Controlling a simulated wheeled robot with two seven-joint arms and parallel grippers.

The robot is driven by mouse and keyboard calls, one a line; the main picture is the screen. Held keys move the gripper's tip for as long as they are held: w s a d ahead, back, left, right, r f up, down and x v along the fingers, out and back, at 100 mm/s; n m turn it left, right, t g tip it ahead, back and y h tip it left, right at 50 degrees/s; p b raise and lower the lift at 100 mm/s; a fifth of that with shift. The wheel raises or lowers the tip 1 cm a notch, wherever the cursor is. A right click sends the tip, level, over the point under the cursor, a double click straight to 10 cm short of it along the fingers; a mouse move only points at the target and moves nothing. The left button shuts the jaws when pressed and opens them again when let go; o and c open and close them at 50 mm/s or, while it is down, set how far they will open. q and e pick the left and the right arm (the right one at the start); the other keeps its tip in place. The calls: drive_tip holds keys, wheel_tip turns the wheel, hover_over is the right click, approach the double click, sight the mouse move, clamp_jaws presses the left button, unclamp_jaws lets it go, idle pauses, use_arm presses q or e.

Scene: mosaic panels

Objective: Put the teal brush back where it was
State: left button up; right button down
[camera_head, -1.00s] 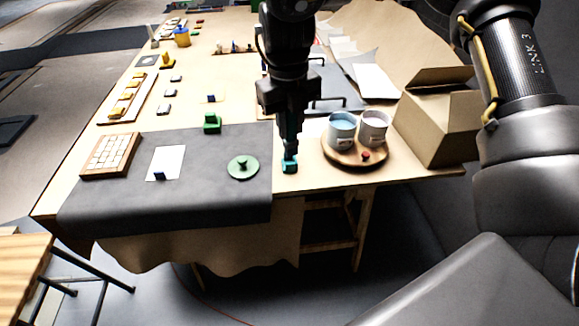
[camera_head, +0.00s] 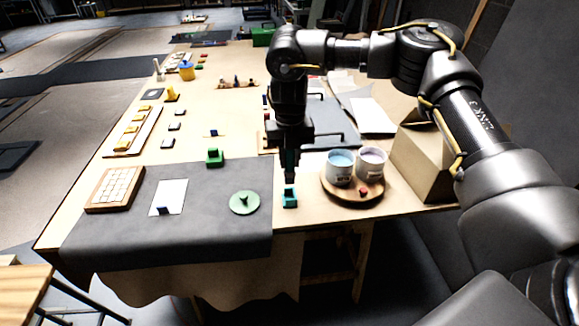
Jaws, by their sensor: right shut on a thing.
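The teal brush (camera_head: 290,199) is a small teal block at the front of the table, just right of the grey mat's edge. My right gripper (camera_head: 290,176) points straight down from above and is shut on the brush's upper part, which the fingers mostly hide. I cannot tell whether the brush's base touches the wood. My left gripper is not in view.
Right of the brush, a round wooden tray (camera_head: 340,195) holds a blue cup (camera_head: 340,170) and a pale cup (camera_head: 371,165). An open cardboard box (camera_head: 423,165) stands beyond. A green knobbed disc (camera_head: 244,203) lies left on the grey mat (camera_head: 215,235).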

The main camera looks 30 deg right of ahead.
sight(289, 171)
drive_tip(key=w+f, duration=0.1)
drive_tip(key=f, duration=0.1)
drive_tip(key=w+d+f, duration=0.1)
drive_tip(key=w+f, duration=0.1)
drive_tip(key=shift+d, duration=0.15)
wheel_tip(289, 171, down, 3)
drive_tip(key=shift+w+d+f+p, duration=0.1)
drive_tip(key=shift+f+p, duration=0.1)
drive_tip(key=shift+p, duration=0.6)
drive_tip(key=shift+f, duration=0.15)
drive_tip(key=c, duration=1.2)
unclamp_jaws()
drive_tip(key=shift+f, duration=0.1)
